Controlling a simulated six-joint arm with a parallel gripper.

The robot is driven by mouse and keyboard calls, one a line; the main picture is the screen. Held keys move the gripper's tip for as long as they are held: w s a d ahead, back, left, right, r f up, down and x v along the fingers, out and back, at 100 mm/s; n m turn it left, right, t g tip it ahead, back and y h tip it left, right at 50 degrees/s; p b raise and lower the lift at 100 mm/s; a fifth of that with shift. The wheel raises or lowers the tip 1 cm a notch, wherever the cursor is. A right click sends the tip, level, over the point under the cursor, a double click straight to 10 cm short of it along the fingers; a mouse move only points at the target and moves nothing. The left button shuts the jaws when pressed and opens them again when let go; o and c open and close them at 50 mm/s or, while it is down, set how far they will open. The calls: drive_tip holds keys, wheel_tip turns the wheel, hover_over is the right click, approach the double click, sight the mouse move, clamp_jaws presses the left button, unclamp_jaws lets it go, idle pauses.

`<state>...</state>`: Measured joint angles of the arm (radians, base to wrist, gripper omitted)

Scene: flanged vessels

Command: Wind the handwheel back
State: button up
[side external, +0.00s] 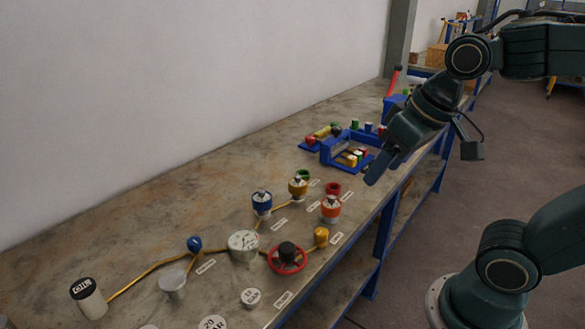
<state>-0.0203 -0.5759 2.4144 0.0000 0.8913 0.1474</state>
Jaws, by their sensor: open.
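The handwheel (287,258) is a red ring with a dark hub, near the front edge of the bench. My gripper (378,172) is open and empty. It hangs above the bench's front edge, up and to the right of the handwheel and well apart from it. The fingertips are small and dark, so their gap is hard to see.
Blue (262,202), yellow-brown (298,188) and orange (330,207) vessels stand close behind the handwheel, with a yellow knob (321,236) right of it. A blue tray with coloured blocks (345,150) lies farther back. The bench (130,225) is clear along the wall.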

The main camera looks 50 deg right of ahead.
drive_tip(key=w+a+f+m+g, duration=0.2)
drive_tip(key=w+f+m, duration=0.2)
drive_tip(key=w, duration=0.6)
drive_tip(key=m+g, duration=0.3)
drive_tip(key=m, duration=0.1)
hover_over(287, 247)
wheel_tip(287, 247, down, 9)
drive_tip(key=shift+f, duration=0.2)
drive_tip(key=shift+f, duration=0.1)
drive_tip(key=shift+f, duration=6.8)
drive_tip(key=c, duration=1)
